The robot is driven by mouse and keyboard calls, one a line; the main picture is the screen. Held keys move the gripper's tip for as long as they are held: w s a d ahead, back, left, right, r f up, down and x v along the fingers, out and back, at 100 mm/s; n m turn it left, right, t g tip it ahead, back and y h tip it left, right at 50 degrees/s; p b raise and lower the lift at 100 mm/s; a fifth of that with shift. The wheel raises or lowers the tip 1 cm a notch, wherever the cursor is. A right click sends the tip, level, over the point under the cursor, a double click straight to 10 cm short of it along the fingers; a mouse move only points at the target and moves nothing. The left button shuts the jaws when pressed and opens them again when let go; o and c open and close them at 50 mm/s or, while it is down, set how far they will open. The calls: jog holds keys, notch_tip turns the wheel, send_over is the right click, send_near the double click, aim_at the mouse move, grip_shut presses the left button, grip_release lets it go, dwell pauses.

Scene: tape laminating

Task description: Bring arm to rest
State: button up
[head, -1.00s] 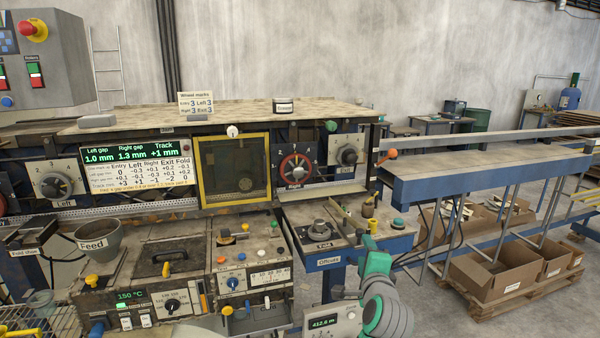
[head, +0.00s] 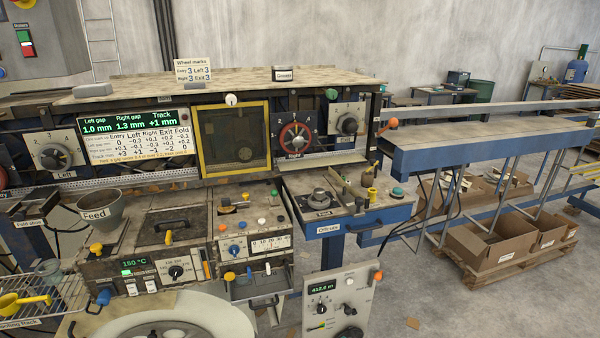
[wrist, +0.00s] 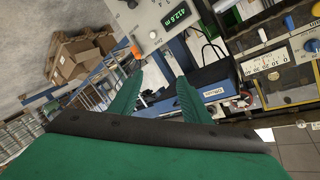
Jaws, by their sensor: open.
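My gripper (wrist: 155,100) shows in the wrist view as two green fingers spread apart with nothing between them. It is open and empty. Past the fingers are the blue drawer front (wrist: 212,92) with its label and the grey box with the 412.6 m display (wrist: 165,18). My gripper is not seen in the head view. The laminating machine (head: 150,225) fills the left and middle of the head view, with its dark display reading 1.0 mm, 1.3 mm and +1 mm.
The metre box (head: 340,305) stands at the lower middle. A blue-framed conveyor table (head: 470,150) extends to the right, with cardboard boxes (head: 495,245) on a pallet below. A wire rack (head: 45,295) is at lower left. The floor at lower right is mostly clear.

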jog(key=s+a+f+n, duration=0.2)
jog(key=s, duration=0.3)
jog(key=s+a+f+n, duration=0.1)
jog(key=s+a+f, duration=0.15)
jog(key=s, duration=0.35)
jog(key=s+a+r+n+y, duration=0.1)
jog(key=s+a+r+n, duration=0.1)
jog(key=s, duration=1)
jog(key=s+a+r+n+y, duration=0.1)
jog(key=s+a+n, duration=0.4)
jog(key=s, duration=0.7)
jog(key=shift+a+r+y, duration=0.35)
jog(key=shift+a+y, duration=0.05)
jog(key=shift+a, duration=0.45)
jog(key=shift+w, duration=0.1)
jog(key=shift+s, duration=0.2)
jog(key=shift+w, duration=0.1)
jog(key=c, duration=0.3)
jog(key=shift+w+d, duration=0.1)
